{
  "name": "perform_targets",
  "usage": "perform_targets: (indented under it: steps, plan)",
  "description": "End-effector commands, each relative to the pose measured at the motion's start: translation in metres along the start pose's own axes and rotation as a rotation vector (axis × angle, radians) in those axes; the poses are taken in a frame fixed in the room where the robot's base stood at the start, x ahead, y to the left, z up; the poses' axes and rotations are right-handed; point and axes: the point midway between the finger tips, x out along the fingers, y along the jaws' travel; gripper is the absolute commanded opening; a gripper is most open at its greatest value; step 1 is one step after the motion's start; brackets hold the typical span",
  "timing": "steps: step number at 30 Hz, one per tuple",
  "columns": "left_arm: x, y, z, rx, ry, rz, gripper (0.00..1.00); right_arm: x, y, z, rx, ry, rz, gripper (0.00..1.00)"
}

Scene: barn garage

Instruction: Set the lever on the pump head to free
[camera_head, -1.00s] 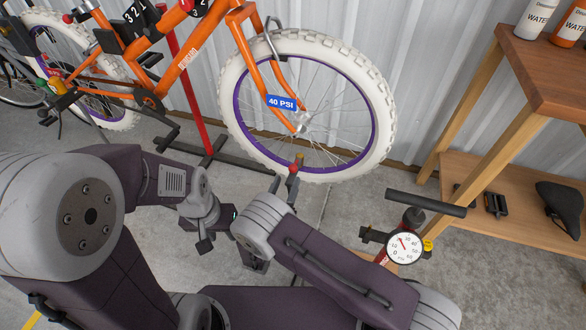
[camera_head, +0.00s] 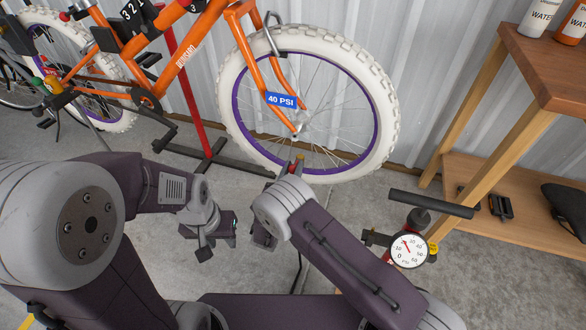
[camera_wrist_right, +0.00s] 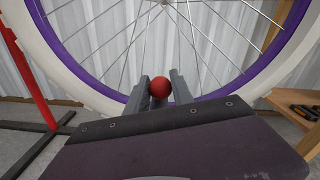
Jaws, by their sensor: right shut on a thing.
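A red ball knob (camera_wrist_right: 160,88), seemingly the pump head's lever end, sits between the two fingers of my right gripper (camera_wrist_right: 157,90) in the right wrist view. The gripper is shut on it, with the wheel behind.
The orange bike's white-tyred wheel (camera_head: 384,112) with a blue 40 PSI tag (camera_head: 281,101) stands behind my right gripper. A red work stand (camera_head: 187,95) is to its left. A wooden shelf (camera_head: 545,65) stands at the right.

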Motion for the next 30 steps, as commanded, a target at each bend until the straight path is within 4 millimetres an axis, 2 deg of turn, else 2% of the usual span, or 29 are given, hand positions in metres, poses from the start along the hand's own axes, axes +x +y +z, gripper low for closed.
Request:
perform_targets:
  steps: [5, 15, 21, 30]
  plan:
    - [-0.014, 0.000, -0.001, 0.000, 0.000, 0.000, 0.36, 0.001, -0.002, 0.006, 0.001, 0.034, 0.009, 0.00]
    - [-0.074, 0.001, -0.008, 0.000, 0.000, 0.000, 0.36, 0.006, -0.007, 0.022, 0.008, 0.252, 0.069, 0.00]
    - [-0.104, 0.002, -0.011, 0.000, 0.000, 0.000, 0.36, 0.011, -0.008, 0.026, 0.013, 0.406, 0.112, 0.00]
    - [-0.132, 0.003, -0.014, 0.000, 0.000, 0.000, 0.36, 0.018, -0.009, 0.028, 0.017, 0.585, 0.163, 0.00]
